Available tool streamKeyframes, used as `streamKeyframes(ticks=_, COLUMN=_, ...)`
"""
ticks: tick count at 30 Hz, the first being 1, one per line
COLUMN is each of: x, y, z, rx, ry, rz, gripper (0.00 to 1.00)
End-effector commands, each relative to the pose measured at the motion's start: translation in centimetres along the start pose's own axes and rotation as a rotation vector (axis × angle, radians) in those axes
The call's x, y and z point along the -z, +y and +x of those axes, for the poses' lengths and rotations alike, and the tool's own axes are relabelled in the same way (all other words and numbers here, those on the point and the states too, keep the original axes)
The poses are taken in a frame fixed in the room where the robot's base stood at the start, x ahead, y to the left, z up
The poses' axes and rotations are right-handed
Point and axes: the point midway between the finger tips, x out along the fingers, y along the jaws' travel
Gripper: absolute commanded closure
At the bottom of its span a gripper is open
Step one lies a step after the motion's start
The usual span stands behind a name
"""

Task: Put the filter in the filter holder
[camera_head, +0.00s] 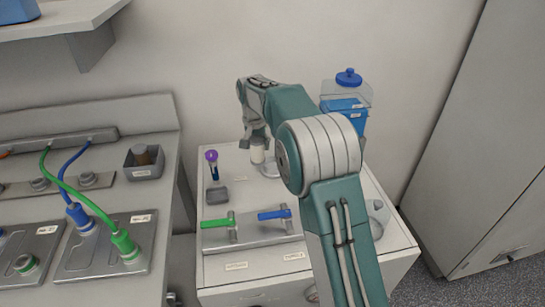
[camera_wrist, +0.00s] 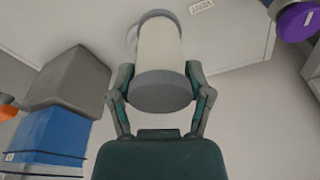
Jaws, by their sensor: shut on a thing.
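The filter (camera_wrist: 159,50) is a white cylinder with a grey end cap, and it looks roughly upright. My gripper (camera_wrist: 160,88) is shut on it, with one finger on each side of the grey cap. In the head view the filter (camera_head: 257,154) shows small and pale beneath my gripper (camera_head: 257,140), over the back of the white cabinet top. A round grey base (camera_head: 270,169), which may be the filter holder, shows just beside the filter's lower end. Whether the filter touches it or sits in it I cannot tell.
A purple-topped item (camera_head: 211,157) stands left of my gripper. Green (camera_head: 217,223) and blue (camera_head: 274,214) handled valves are at the cabinet's front. A blue container (camera_head: 345,112) stands behind my arm, near the wall. A bench with cables (camera_head: 75,185) is at the left.

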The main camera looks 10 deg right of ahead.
Motion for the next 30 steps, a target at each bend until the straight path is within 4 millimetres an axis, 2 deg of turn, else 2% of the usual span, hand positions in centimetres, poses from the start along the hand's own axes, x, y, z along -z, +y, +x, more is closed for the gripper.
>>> streamKeyframes(ticks=1, x=1.1, y=0.3, z=0.9, rx=-0.001, ry=-0.001, rz=0.004, gripper=0.83)
streamKeyframes(ticks=6, x=4.1, y=1.1, z=2.9, rx=-0.002, ry=0.001, rz=0.002, gripper=0.83)
streamKeyframes(ticks=9, x=5.6, y=1.5, z=3.9, rx=-0.002, ry=0.001, rz=0.003, gripper=0.83)
streamKeyframes(ticks=15, x=7.8, y=2.2, z=7.7, rx=-0.002, ry=0.000, rz=0.001, gripper=0.83)
streamKeyframes(ticks=19, x=8.7, y=2.5, z=9.1, rx=-0.002, ry=0.001, rz=0.000, gripper=0.83)
streamKeyframes(ticks=26, x=9.3, y=2.7, z=10.4, rx=-0.002, ry=0.000, rz=0.000, gripper=0.83)
streamKeyframes(ticks=30, x=8.9, y=2.7, z=12.5, rx=-0.002, ry=-0.001, rz=-0.001, gripper=0.83)
